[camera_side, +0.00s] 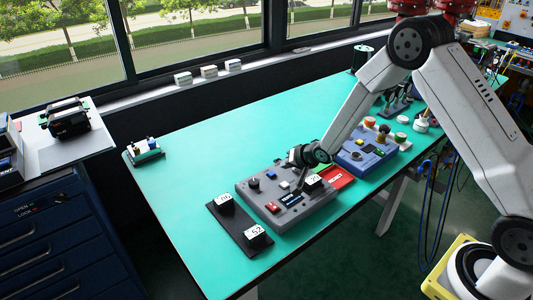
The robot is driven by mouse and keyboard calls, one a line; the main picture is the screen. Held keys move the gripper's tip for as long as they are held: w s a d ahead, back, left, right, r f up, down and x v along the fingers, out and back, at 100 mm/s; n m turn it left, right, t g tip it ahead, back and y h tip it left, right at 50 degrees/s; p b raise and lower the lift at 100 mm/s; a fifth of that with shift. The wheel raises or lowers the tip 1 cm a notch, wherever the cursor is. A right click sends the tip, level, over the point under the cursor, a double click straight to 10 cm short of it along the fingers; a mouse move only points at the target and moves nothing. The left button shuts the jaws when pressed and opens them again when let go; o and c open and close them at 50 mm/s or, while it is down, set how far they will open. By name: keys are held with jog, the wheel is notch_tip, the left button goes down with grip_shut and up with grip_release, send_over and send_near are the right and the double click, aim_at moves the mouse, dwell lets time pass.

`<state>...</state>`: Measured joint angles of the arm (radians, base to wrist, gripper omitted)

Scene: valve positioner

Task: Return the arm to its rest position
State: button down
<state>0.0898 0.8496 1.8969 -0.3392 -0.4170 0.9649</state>
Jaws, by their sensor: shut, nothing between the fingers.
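My gripper (300,186) is at the end of my arm, low over the right part of a grey control box (313,211) on the green table. It is small and dark here. Its fingers are shut with nothing held. The grey box has a black knob, red buttons, a small dark display and a white-topped block marked with digits near my gripper. I cannot tell whether the fingertips touch the box. My arm reaches in from the right, with its elbow raised high above the table.
A black plate (236,232) with two white-topped blocks lies left of the grey box. A red sign (337,176) and a blue control box (364,157) stand to the right. A small connector block (145,150) sits at the far left. The table's (215,140) back left is clear.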

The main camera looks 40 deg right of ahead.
jog(key=s+r+n+g, duration=0.2)
jog(key=s+r, duration=0.1)
jog(key=s, duration=0.5)
jog(key=s+a+r+n+g, duration=0.1)
jog(key=s+r+n+g, duration=0.1)
jog(key=s, duration=0.7)
jog(key=s+a+r+n+g+h, duration=0.1)
jog(key=s+r+n+g, duration=0.1)
jog(key=s+r, duration=0.4)
jog(key=s+n, duration=0.1)
jog(key=s, duration=0.2)
jog(key=shift+a+r+n+g, duration=0.2)
jog(key=shift+a+n+g, duration=0.1)
jog(key=shift+n, duration=0.1)
jog(key=shift+w, duration=0.1)
